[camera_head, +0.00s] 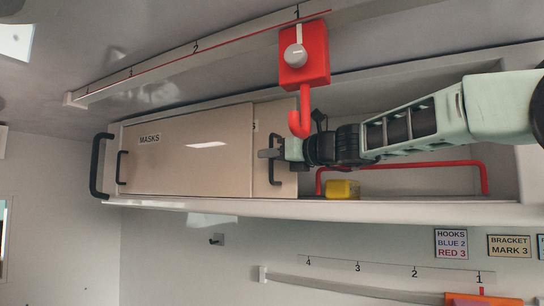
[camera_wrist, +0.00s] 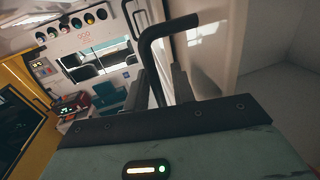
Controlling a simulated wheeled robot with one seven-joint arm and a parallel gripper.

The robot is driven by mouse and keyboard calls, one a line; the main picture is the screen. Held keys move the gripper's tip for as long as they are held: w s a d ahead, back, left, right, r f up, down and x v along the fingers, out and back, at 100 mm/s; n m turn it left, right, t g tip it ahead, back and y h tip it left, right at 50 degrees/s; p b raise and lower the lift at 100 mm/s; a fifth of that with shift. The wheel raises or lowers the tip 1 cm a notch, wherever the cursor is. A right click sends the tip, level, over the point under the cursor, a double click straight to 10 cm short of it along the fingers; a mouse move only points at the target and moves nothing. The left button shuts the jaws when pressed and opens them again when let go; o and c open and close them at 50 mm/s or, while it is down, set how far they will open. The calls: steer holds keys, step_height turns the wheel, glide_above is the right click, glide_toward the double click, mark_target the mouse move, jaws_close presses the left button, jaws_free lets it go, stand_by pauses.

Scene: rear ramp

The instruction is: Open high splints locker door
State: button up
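The high locker (camera_head: 400,203) runs along the upper wall in the head view. Its tan splints door (camera_head: 285,120), with only the last letter of its label showing, is slid left, largely behind the masks door (camera_head: 190,165). The right part of the locker stands open. The splints door's dark upright handle (camera_head: 273,172) is at my gripper (camera_head: 268,153). In the wrist view the black handle (camera_wrist: 150,60) passes between the two fingers of my gripper (camera_wrist: 162,88), which look closed on it; the exact contact is partly hidden.
A red hook block (camera_head: 304,58) hangs from the numbered rail just above my gripper. A yellow block (camera_head: 342,189) and a red rail (camera_head: 430,164) are in the open bay. The masks door has its own handle (camera_head: 121,168). An orange block (camera_head: 482,299) sits on the lower rail.

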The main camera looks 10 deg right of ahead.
steer(key=shift+a, duration=0.1)
steer(key=shift+s, duration=0.1)
steer(key=b+v, duration=0.7)
steer(key=v, duration=1)
steer(key=shift+d, duration=0.25)
